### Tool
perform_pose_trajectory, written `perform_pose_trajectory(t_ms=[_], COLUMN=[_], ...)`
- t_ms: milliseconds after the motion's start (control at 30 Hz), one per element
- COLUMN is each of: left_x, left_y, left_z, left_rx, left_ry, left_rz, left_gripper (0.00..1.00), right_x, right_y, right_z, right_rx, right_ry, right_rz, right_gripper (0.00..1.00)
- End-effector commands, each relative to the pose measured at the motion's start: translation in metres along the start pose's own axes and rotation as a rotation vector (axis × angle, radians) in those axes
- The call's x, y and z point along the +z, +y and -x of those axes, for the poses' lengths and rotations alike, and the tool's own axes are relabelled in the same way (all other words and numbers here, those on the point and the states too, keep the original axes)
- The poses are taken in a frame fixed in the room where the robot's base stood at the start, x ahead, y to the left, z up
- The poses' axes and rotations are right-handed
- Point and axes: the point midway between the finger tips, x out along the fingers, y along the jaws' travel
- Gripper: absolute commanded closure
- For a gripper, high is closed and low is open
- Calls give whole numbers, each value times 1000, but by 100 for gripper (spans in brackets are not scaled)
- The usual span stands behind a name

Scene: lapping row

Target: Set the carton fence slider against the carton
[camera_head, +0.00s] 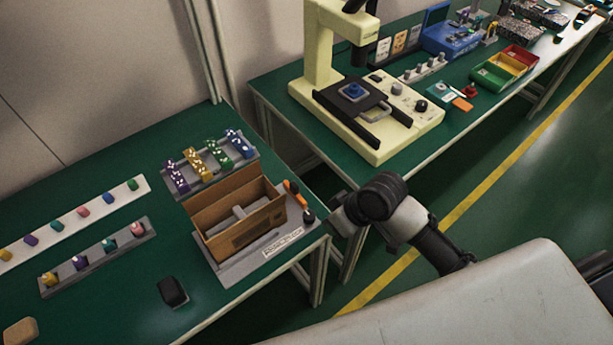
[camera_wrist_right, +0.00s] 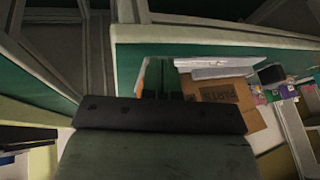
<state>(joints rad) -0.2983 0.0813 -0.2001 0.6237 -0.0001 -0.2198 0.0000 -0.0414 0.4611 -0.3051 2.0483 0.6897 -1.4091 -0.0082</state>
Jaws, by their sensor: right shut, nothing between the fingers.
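The open brown carton (camera_head: 252,238) stands upright on a grey plate (camera_head: 230,272) near the front edge of the green table. It also shows in the right wrist view (camera_wrist_right: 238,112). An orange part (camera_head: 291,187), perhaps the fence slider's handle, is at the carton's right end; an orange strip (camera_wrist_right: 141,78) shows in the wrist view. My right gripper (camera_head: 314,216) is shut and empty, just right of the carton and plate. Its fingertips are small and dark in the head view, and I cannot tell whether they touch anything. My left gripper is out of view.
A grey rack (camera_head: 212,180) of coloured pieces stands behind the carton. A rail (camera_head: 100,262) and a black block (camera_head: 172,292) lie to its left. A yellow machine (camera_head: 375,150) stands on the second table, across a gap.

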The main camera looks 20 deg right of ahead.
Motion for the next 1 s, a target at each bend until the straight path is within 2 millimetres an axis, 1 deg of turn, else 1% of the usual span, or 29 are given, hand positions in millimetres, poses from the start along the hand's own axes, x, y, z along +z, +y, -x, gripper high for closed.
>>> perform_pose_trajectory(t_ms=[33, 167, 200, 300, 400, 533, 633, 733, 867, 1000], left_x=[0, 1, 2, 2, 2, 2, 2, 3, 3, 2], left_y=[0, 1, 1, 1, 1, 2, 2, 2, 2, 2], left_z=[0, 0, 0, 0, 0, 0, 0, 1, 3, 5], left_rx=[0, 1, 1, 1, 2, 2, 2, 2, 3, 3], left_ry=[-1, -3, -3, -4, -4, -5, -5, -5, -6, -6], left_rz=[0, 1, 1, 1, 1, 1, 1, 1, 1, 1], left_gripper=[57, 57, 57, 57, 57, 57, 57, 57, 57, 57], right_x=[-13, -46, -57, -80, -96, -106, -109, -110, -111, -113], right_y=[11, 38, 49, 71, 87, 96, 96, 93, 88, 82], right_z=[5, 22, 30, 53, 72, 86, 83, 71, 46, 15], right_rx=[-13, -76, -93, -133, -162, -183, -191, -193, -194, -194], right_ry=[2, 4, 7, 18, 33, 47, 51, 49, 49, 50], right_rz=[13, 18, 11, -16, -45, -68, -73, -75, -74, -74], right_gripper=[100, 100, 100, 100, 100, 100, 100, 100, 100, 100])
